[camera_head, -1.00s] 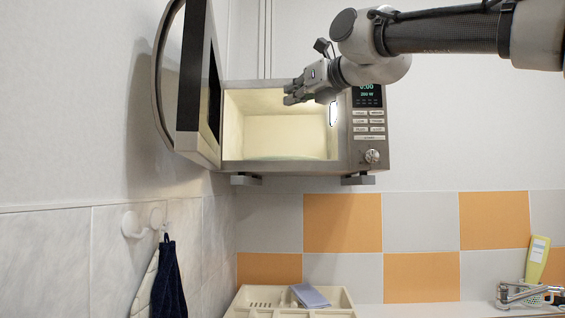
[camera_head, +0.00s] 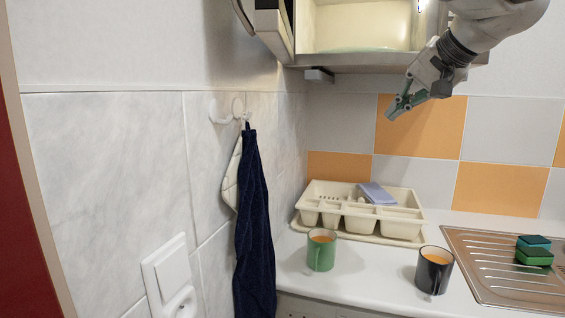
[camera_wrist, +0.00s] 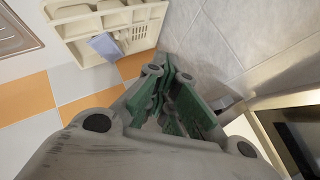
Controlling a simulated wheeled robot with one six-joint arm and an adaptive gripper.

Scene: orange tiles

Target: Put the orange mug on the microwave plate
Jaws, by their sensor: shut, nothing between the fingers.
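I see no mug with an orange outside. A green mug (camera_head: 321,250) and a dark mug (camera_head: 433,270), both orange inside, stand upright on the white counter. The open microwave (camera_head: 370,62) is at the top, cut off by the frame. A thin pale-green edge of its plate (camera_head: 362,49) shows on its floor. My gripper (camera_head: 396,108) is shut and empty, in the air below the microwave, in front of the tiles and well above the mugs. In the wrist view my gripper (camera_wrist: 178,112) shows its green finger pads close together.
A cream dish rack (camera_head: 350,222) with a blue-grey item (camera_head: 377,193) stands behind the mugs. A steel drainer (camera_head: 500,262) with green sponges (camera_head: 534,250) is at the right. A dark towel (camera_head: 254,220) hangs at the left wall. The microwave door (camera_head: 274,28) stands open.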

